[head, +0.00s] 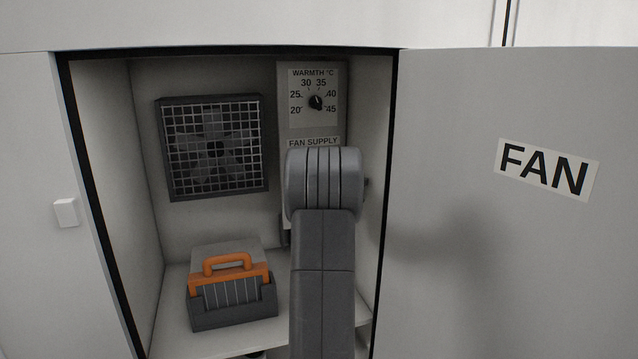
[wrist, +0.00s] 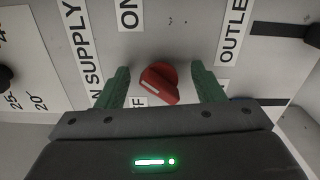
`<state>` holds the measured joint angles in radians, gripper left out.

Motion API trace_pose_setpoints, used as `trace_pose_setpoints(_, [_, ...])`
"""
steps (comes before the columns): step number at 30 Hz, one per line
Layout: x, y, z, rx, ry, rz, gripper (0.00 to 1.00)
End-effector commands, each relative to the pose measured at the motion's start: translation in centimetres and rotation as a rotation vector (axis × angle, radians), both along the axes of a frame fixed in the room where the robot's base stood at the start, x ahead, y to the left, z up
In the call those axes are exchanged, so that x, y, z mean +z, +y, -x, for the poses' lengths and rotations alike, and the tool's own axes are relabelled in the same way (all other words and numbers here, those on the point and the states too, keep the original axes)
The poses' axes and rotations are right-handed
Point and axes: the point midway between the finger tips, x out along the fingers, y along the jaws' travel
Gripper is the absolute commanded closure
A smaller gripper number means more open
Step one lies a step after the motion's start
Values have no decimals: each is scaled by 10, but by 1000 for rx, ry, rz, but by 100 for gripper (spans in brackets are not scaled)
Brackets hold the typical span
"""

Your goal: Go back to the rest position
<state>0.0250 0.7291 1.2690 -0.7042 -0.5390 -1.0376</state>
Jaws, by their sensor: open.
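My gripper (wrist: 160,68) is open in the wrist view, with one green finger on each side of a red rotary knob (wrist: 160,84). A white mark shows on the knob's lower-left part, near a partly hidden label ending in "FF". An "ON" label (wrist: 129,14) stands above it. In the head view my arm covers the gripper and the knob, in front of the panel marked "FAN SUPPLY" (head: 314,142).
My arm reaches into an open cabinet. The "FAN" door (head: 450,270) stands open close on the right. Inside are a grilled fan (head: 213,148), a warmth dial (head: 315,102) and a dark box with an orange handle (head: 232,310) on the floor, left of my arm.

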Motion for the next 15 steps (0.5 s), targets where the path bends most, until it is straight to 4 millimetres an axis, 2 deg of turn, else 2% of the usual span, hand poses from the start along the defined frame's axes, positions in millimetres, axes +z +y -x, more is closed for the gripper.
trace_pose_setpoints(15, [4,1,0,0,-120,372,38])
